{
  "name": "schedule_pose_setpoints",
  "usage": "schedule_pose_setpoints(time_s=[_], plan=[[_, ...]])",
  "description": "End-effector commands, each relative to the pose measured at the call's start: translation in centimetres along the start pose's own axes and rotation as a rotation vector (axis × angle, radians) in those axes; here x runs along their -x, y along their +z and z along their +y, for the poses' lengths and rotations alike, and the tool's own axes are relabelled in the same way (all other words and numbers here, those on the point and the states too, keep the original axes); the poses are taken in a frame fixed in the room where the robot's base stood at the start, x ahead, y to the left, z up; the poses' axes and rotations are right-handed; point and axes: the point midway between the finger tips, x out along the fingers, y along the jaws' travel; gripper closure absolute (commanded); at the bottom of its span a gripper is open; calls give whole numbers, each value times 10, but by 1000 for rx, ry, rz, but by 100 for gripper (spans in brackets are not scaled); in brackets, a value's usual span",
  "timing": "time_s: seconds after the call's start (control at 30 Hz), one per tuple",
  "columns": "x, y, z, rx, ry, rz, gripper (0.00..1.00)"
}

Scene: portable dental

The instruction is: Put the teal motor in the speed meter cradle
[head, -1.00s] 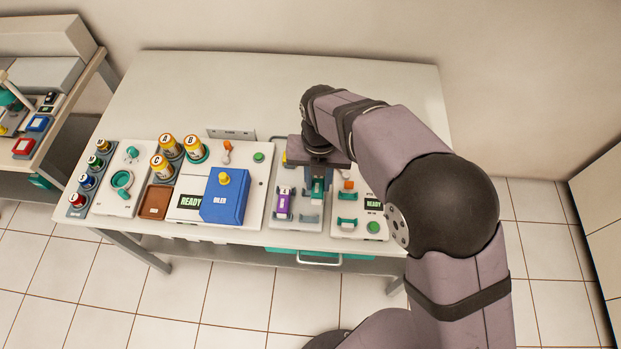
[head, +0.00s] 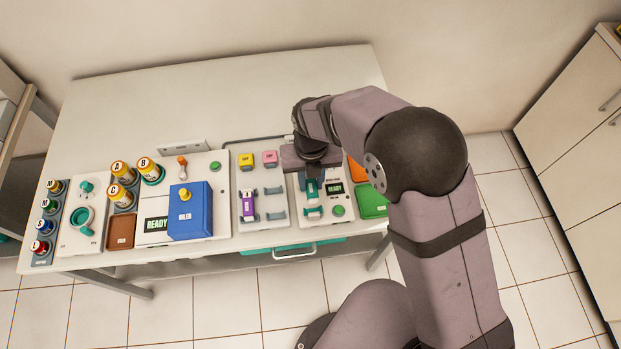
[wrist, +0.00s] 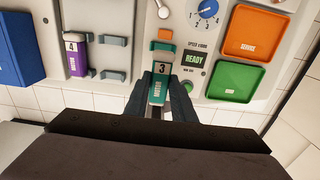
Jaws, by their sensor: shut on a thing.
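The teal motor, marked 3, stands upright in the picture between my fingers in the wrist view (wrist: 157,88). My gripper (wrist: 160,84) is shut on its sides. In the head view my gripper (head: 312,182) is over the left part of the speed meter panel, with the motor partly hidden beneath it. The speed meter (wrist: 193,38) has a READY screen and a green button. Its teal cradle (head: 313,211) shows in front of the motor; the rest is hidden. I cannot tell whether the motor touches the cradle.
To the left is a rack with a purple motor (head: 248,206) marked 4 and empty grey holders (head: 274,212). An orange tray (wrist: 254,34) and a green tray (wrist: 235,81) lie to the right. A blue box (head: 189,212) stands farther left.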

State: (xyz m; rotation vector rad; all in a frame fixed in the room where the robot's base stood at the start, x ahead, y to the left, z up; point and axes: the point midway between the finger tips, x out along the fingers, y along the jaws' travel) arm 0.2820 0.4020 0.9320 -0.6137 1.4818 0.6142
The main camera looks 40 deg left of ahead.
Motion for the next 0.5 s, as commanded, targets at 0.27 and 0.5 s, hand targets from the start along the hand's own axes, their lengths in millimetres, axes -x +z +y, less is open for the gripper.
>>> schedule_pose_setpoints(time_s=[0.27, 0.5], plan=[[-27, 0, 0, 0, 0, -1, 100], [-46, 0, 0, 0, 0, 0, 100]])
